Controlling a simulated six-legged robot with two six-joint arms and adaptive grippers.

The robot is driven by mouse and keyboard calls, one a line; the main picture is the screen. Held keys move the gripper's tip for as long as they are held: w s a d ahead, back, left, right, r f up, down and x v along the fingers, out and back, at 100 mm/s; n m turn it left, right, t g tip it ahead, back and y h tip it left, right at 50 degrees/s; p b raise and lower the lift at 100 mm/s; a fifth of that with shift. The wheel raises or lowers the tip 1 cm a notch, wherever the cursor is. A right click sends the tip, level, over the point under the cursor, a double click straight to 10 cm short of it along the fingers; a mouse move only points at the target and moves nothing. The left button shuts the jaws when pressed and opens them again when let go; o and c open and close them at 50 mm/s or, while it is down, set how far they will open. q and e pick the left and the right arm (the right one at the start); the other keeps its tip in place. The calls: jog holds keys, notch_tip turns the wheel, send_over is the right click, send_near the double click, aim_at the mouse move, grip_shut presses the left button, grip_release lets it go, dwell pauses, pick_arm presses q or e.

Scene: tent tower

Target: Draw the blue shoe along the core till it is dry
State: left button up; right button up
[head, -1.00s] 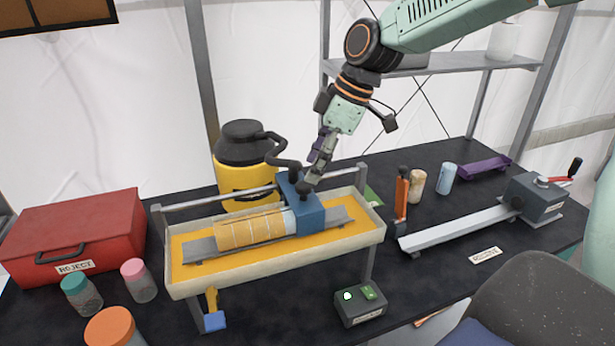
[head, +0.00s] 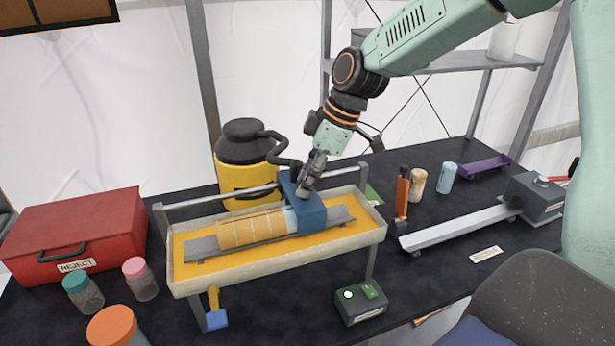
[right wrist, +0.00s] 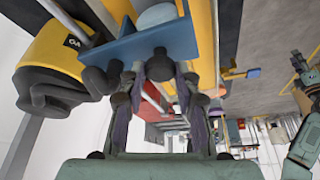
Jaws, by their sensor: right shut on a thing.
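The blue shoe (head: 312,217) sits over the right end of the core (head: 250,230), a tan segmented cylinder on a grey cradle in the cream tray (head: 228,285). A pale wet-looking band of core shows just left of the shoe. My right gripper (head: 303,192) reaches down from above and is shut on the shoe's dark knob. In the right wrist view the knob (right wrist: 160,66) is between the two fingertips, against the blue shoe (right wrist: 150,43). The part of the core under the shoe is hidden.
A yellow vacuum (head: 240,175) stands behind the tray, its black hose reaching the shoe. A metal rail (head: 222,200) runs along the tray's back. A control box (head: 361,303) stands in front. A red reject case (head: 75,232) and jars are left; a long grey channel (head: 455,230) lies right.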

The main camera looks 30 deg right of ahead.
grip_shut()
jog(key=shift+w+a, duration=0.25)
jog(key=shift+a, duration=0.8)
jog(key=shift+w+a, duration=0.25)
jog(key=shift+a, duration=0.85)
jog(key=shift+w+a, duration=0.25)
jog(key=shift+a, duration=0.8)
jog(key=shift+d, duration=0.2)
jog(key=shift+o, duration=1.7)
grip_release()
jog(key=shift+s+d, duration=0.15)
jog(key=shift+o, duration=1.4)
